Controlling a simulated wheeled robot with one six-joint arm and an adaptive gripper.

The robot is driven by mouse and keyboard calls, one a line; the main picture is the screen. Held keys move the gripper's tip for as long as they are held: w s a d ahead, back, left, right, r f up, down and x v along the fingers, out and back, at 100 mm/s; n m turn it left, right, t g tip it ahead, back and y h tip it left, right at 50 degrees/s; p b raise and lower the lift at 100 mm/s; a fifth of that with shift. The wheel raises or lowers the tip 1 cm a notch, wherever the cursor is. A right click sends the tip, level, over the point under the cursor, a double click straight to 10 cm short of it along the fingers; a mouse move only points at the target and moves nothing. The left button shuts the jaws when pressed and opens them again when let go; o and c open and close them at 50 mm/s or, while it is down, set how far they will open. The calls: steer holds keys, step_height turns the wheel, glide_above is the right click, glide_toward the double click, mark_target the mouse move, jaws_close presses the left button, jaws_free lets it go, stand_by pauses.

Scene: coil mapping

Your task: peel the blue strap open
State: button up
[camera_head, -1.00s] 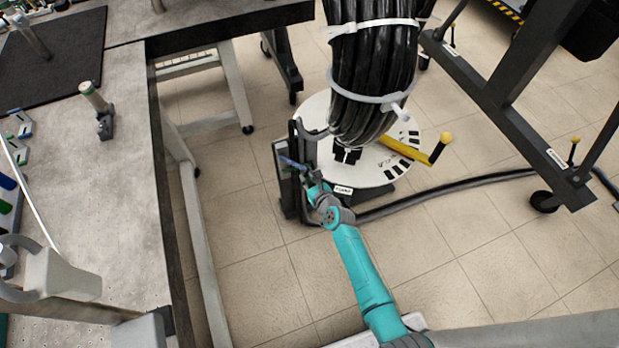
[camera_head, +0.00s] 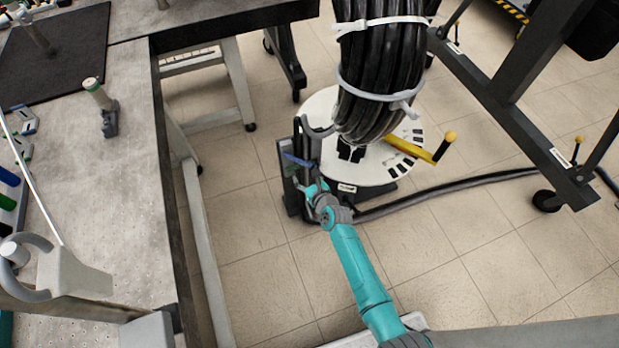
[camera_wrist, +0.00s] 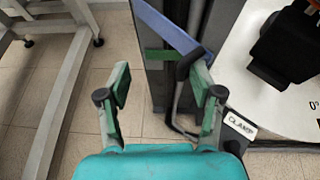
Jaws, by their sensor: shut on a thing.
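The blue strap (camera_head: 297,160) crosses the dark upright clamp stand (camera_head: 290,178) beside the white round disc. In the wrist view the strap (camera_wrist: 174,26) slants down to the right, and its lower end meets the tip of the right finger. My gripper (camera_head: 308,182) is at the stand, just below the strap. In the wrist view the fingers of my gripper (camera_wrist: 162,88) stand apart, with the strap's end at the right one. The gripper is shut on the strap, though the grip itself is partly hidden. A green band (camera_wrist: 158,55) lies on the stand below the strap.
A thick black cable coil (camera_head: 372,85) with white ties hangs over the white disc (camera_head: 375,172). A yellow handle (camera_head: 408,146) sticks out right. A black cable (camera_head: 450,190) runs along the floor. A grey workbench (camera_head: 110,190) stands left.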

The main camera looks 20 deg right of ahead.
steer(key=shift+w+d+r, duration=0.1)
steer(key=shift+w+r, duration=0.2)
steer(key=shift+r, duration=0.35)
steer(key=v, duration=0.4)
steer(key=f+v, duration=0.1)
steer(key=v, duration=0.7)
steer(key=shift+s+f, duration=0.15)
steer(key=shift+s, duration=0.3)
